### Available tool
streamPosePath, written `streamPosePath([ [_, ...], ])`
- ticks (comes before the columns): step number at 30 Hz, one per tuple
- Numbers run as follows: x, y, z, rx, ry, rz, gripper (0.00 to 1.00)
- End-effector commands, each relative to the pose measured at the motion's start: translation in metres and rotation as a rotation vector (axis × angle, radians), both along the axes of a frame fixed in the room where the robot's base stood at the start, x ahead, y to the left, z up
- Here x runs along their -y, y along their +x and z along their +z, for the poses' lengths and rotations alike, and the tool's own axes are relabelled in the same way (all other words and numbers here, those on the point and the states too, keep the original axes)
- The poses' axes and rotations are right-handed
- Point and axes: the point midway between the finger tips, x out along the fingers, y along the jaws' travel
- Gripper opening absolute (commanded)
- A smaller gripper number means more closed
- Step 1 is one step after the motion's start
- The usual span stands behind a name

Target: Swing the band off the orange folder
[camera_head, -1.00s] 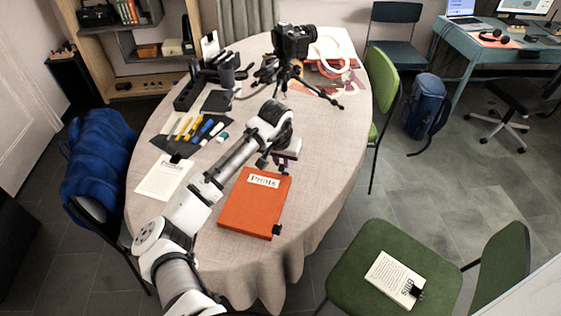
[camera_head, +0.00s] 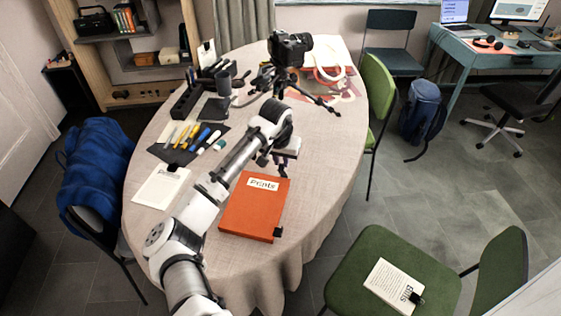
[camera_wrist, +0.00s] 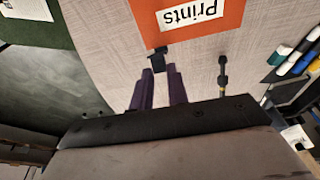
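The orange folder (camera_head: 252,216) with a white "Prints" label lies flat on the round table. It also shows upside down at the top of the wrist view (camera_wrist: 215,42). A small black piece (camera_wrist: 158,60) sits at the folder's far edge; I cannot tell whether it belongs to the band. No band strip is clearly seen. A black clip (camera_head: 278,232) is at the folder's near right corner. My gripper (camera_head: 284,172) is just beyond the far edge. In the wrist view its purple fingers (camera_wrist: 161,74) are apart and empty, with the black piece just ahead of their tips.
A camera on a tripod (camera_head: 290,50) stands at the back of the table. Pens on a dark mat (camera_head: 188,143) and a white paper (camera_head: 160,187) lie to the left. A thin dark rod (camera_wrist: 222,75) is right of the fingers in the wrist view. The right table surface is clear.

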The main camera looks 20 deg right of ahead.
Motion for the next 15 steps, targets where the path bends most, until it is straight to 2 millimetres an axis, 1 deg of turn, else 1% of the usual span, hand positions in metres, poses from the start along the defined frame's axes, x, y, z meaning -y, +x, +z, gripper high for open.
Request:
streamPosePath([
  [7, 0.007, 0.008, 0.003, 0.002, -0.001, 0.000, 0.12],
  [15, 0.010, 0.012, 0.004, 0.001, 0.000, 0.000, 0.12],
])
